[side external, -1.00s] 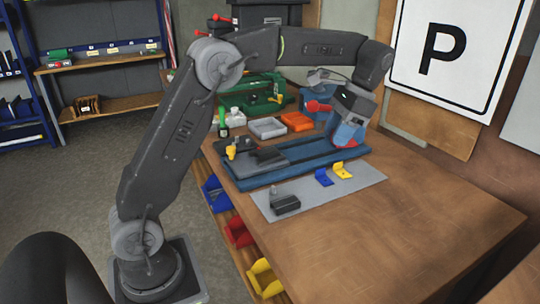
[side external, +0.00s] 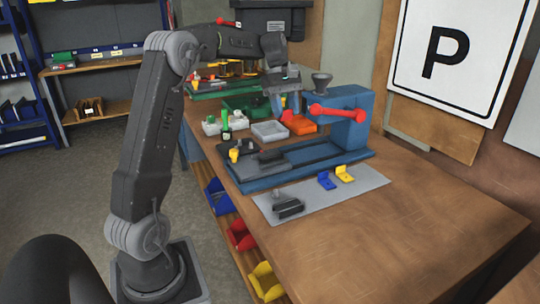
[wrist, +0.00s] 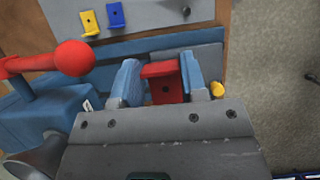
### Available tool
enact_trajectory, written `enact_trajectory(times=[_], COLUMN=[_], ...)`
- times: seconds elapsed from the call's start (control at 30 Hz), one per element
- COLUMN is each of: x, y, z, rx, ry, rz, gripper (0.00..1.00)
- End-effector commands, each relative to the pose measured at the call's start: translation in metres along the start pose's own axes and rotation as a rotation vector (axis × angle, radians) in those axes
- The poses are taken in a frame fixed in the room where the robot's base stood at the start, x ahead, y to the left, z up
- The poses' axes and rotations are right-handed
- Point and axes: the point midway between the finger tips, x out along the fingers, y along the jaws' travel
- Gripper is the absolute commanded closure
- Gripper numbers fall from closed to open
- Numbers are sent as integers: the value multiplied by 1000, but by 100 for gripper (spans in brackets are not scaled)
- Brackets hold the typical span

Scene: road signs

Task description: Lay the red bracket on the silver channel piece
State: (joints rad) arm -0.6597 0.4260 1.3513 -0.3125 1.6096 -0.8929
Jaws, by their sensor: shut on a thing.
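My gripper (side external: 284,103) is shut on the red bracket (wrist: 162,82), which stands out between its blue fingers in the wrist view. In the side view the bracket (side external: 288,116) is small and partly hidden by the fingers. It is in the air, near the grey and orange bins. A dark grey channel-shaped piece (side external: 288,208), which looks like the silver channel piece, lies at the near left end of the grey mat (side external: 356,190). My gripper is well behind and above it. I cannot make out this piece in the wrist view.
A blue machine (side external: 348,125) with red-knobbed handles stands right of my gripper, on a long blue base (side external: 255,183) with a yellow knob (side external: 234,156). A blue bracket (side external: 326,181) and a yellow bracket (side external: 344,173) lie on the mat. The bench's right front is clear.

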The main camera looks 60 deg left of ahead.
Motion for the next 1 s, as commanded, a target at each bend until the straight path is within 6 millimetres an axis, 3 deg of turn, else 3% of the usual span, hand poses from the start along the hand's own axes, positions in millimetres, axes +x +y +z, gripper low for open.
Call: enact_trajectory(times=[0.3,0.5,0.67,1.0], x=[-39,-54,-61,-15], y=[-48,-73,-87,-84], z=[-80,-112,-126,-144], rx=[-870,-1249,-1428,-1441], ry=[0,1,1,-1], rz=[368,525,598,598], gripper=[83,83,83,83])
